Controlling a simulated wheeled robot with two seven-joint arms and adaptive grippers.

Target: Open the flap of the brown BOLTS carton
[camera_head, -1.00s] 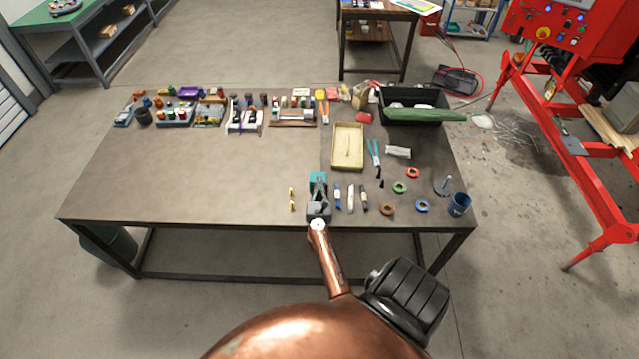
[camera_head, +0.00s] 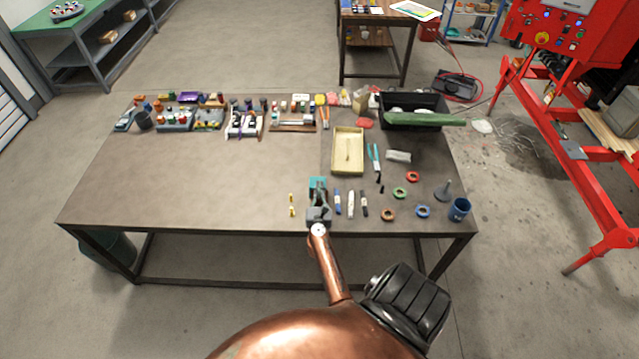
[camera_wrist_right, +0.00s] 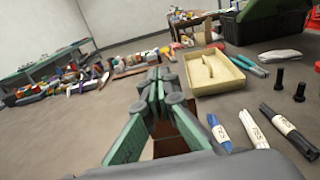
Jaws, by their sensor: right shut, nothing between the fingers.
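My right gripper (camera_head: 318,186) is over the near edge of the workbench, its arm coming in from below. In the right wrist view its green-grey fingers (camera_wrist_right: 160,88) are together, with nothing seen held at the tips. A brown surface (camera_wrist_right: 168,140) shows in the gap between the finger links, low in that view. It may be part of the brown BOLTS carton, but the gripper covers most of it and no lettering or flap can be read. My left gripper is not in view.
A cream tray (camera_head: 347,171) and a black crate (camera_head: 412,123) are beyond. The bench's left middle (camera_head: 200,180) is clear.

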